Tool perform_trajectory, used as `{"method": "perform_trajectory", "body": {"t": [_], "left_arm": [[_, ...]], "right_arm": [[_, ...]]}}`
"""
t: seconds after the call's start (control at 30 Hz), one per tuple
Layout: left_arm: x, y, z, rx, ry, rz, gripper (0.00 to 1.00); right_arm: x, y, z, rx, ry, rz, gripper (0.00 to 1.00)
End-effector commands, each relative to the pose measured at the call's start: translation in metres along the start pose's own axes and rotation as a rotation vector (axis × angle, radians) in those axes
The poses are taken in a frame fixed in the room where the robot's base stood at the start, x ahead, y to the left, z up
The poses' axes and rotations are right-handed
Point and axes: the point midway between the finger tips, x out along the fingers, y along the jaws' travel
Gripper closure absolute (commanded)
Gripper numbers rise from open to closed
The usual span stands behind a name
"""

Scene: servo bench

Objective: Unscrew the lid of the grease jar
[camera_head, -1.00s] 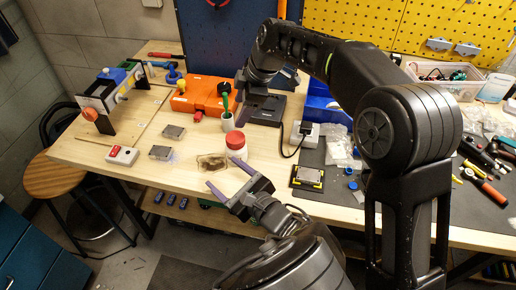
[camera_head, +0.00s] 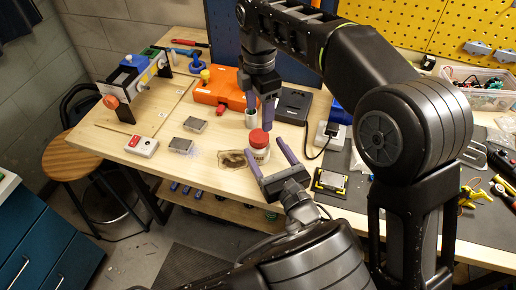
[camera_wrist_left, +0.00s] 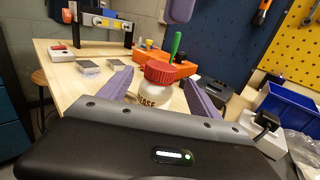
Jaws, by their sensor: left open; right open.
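The grease jar (camera_head: 258,158) has a white body with dark lettering and a red lid (camera_head: 258,138). It stands upright on the wooden bench, lid on. My left gripper (camera_head: 264,146) is open, low in front of the jar, its purple fingers pointing toward it. In the left wrist view the jar (camera_wrist_left: 150,96) shows between the open fingers; I cannot tell how far they reach around it. My right gripper (camera_head: 259,116) is open and points down, just above and behind the lid. One of its purple fingers (camera_wrist_left: 180,10) shows at the top of the left wrist view.
A black-and-yellow scale-like pad (camera_head: 331,182) is at right. The bench's front edge is close below the jar.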

Motion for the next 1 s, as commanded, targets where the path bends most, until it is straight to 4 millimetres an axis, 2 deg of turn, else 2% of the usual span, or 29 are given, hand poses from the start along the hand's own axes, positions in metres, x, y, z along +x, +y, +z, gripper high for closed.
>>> {"method": "perform_trajectory", "body": {"t": [0.17, 0.5, 0.6, 0.97, 1.0], "left_arm": [[0.014, 0.0, 0.0, -0.001, 0.0, 0.002, 0.27], [0.063, 0.0, 0.0, -0.001, 0.0, 0.002, 0.27], [0.072, 0.001, 0.0, -0.001, 0.0, 0.002, 0.27], [0.077, 0.0, 0.0, -0.002, 0.0, 0.0, 0.27], [0.077, 0.0, 0.0, -0.002, 0.0, 0.0, 0.31]], "right_arm": [[0.0, 0.0, 0.0, 0.001, 0.0, 0.0, 0.35], [0.0, 0.0, 0.0, 0.001, 0.001, 0.001, 0.35], [0.0, 0.0, 0.0, 0.001, 0.001, 0.001, 0.35], [0.0, 0.0, 0.0, 0.001, 0.001, 0.001, 0.35], [0.0, 0.0, 0.0, 0.001, 0.001, 0.001, 0.35]]}}
